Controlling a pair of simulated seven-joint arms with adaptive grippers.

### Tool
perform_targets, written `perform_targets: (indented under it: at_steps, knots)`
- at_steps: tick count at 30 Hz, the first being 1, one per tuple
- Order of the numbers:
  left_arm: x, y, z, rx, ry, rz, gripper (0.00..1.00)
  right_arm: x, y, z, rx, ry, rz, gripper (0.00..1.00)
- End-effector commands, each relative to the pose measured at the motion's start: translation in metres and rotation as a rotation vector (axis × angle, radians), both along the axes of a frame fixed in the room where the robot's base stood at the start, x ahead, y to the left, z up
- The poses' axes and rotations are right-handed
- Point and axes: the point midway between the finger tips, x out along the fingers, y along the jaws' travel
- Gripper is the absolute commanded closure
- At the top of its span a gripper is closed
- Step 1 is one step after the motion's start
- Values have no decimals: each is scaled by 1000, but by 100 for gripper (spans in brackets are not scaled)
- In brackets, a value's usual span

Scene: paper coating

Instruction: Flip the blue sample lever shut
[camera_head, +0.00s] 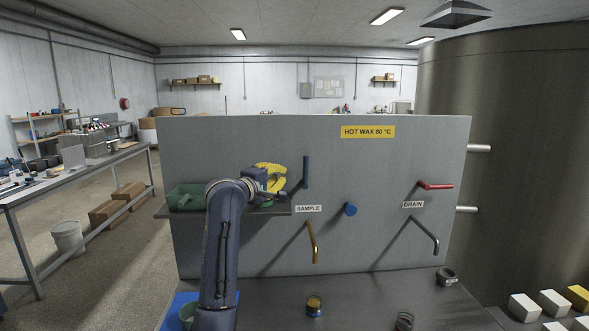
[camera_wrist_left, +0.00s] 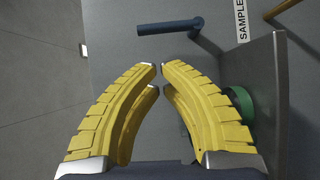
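The blue sample lever (camera_head: 306,172) stands upright on the grey panel above the SAMPLE label (camera_head: 308,209). It also shows in the left wrist view (camera_wrist_left: 170,27), just beyond my fingertips. My left gripper (camera_head: 284,170) has yellow fingers and is to the left of the lever, apart from it. In the left wrist view its fingertips (camera_wrist_left: 159,67) nearly meet, with only a thin gap and nothing between them. A brass spout (camera_head: 313,242) curves down below the label. My right gripper is not in view.
A shelf (camera_head: 281,210) with a green bin (camera_head: 187,197) sits under my left gripper. A round blue knob (camera_head: 350,209) and a red drain lever (camera_head: 435,186) are farther right on the panel. A jar (camera_head: 314,305) stands on the bench below.

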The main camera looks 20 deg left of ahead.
Motion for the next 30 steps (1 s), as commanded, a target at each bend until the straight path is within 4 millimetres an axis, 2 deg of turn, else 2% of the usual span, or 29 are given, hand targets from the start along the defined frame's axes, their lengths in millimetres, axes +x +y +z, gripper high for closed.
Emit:
perform_targets:
  at_steps: [8, 21, 30]
  knots:
    - [6, -1, 0, 1, 1, 0, 100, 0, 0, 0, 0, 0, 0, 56]
    - [63, -14, -1, 0, 1, -1, 100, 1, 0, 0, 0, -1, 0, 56]
    - [89, -21, 0, 1, -1, -1, 100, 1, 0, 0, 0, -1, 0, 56]
